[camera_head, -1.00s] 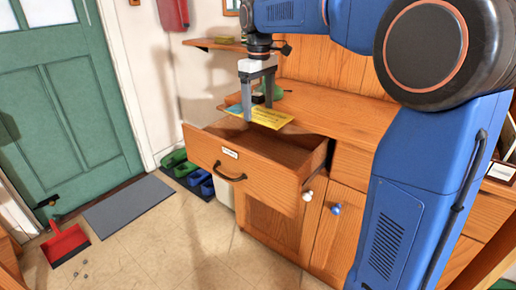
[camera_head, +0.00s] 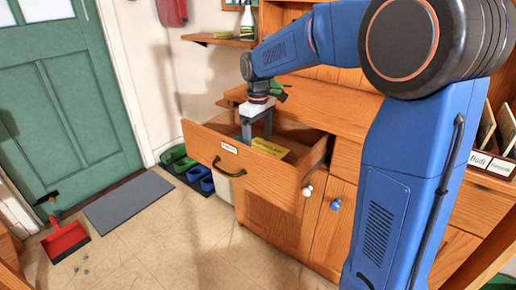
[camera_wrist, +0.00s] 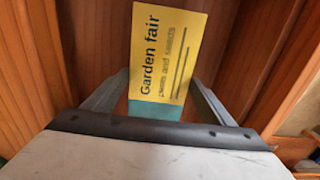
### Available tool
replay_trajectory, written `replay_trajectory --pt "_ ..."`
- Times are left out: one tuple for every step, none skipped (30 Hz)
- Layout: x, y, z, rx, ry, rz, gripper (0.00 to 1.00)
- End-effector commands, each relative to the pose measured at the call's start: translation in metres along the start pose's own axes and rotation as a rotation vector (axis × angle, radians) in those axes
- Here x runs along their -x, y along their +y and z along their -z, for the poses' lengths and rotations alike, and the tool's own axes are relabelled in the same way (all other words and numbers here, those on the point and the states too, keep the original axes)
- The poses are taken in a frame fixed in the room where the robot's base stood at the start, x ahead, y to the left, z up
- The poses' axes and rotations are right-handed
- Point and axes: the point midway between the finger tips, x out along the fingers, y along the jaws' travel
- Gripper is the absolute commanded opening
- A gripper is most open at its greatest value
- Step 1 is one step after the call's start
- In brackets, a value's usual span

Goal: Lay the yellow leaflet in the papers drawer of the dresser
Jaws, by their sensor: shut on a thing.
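The yellow leaflet (camera_head: 268,148) is inside the open top drawer (camera_head: 256,172) of the wooden dresser (camera_head: 350,110). In the wrist view the leaflet (camera_wrist: 165,50) reads "Garden fair" and has a teal band at its near end. My gripper (camera_head: 257,130) reaches down into the drawer and is shut on the leaflet near that band. Wooden drawer walls show on both sides of the leaflet. Whether the leaflet touches the drawer floor I cannot tell. The drawer has a small label and a dark handle on its front.
Boot tray items, green and blue, (camera_head: 200,177) stand by the wall left of the dresser. A red dustpan (camera_head: 66,240) and a grey mat (camera_head: 129,205) lie on the floor near the green door (camera_head: 65,100). A spray bottle (camera_head: 247,25) stands above a small shelf (camera_head: 220,39).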

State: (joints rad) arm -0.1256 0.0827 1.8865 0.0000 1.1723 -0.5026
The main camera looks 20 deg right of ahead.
Motion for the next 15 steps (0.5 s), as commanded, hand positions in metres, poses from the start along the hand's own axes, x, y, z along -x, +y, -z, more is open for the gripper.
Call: replay_trajectory --pt "-0.006 0.0 0.0 0.0 -0.002 0.001 0.56" --pt "-0.01 0.0 0.0 0.0 -0.002 0.001 0.56" --pt "-0.016 0.0 -0.001 0.0 -0.003 0.002 0.56" --pt "-0.021 0.0 -0.001 0.0 -0.004 0.002 0.56" --pt "-0.024 0.0 0.0 0.0 -0.002 0.001 0.56" --pt "-0.028 0.0 0.0 0.0 -0.002 0.001 0.56" --pt "-0.03 0.0 0.0 0.0 -0.002 0.001 0.56" --pt "-0.032 0.0 0.0 0.0 -0.002 0.001 0.56" --pt "-0.033 0.0 0.0 0.0 -0.001 0.001 0.56" --pt "-0.033 0.0 0.0 0.0 -0.001 0.0 0.56" --pt "-0.032 0.0 0.0 0.0 0.0 0.0 0.56" --pt "-0.032 0.0 0.0 0.0 0.0 0.0 0.56" --pt "-0.032 0.0 0.0 0.0 0.0 0.0 0.56" --pt "-0.032 0.0 0.0 0.0 0.0 0.0 0.56" --pt "-0.032 0.0 0.0 0.0 -0.001 0.0 0.56"
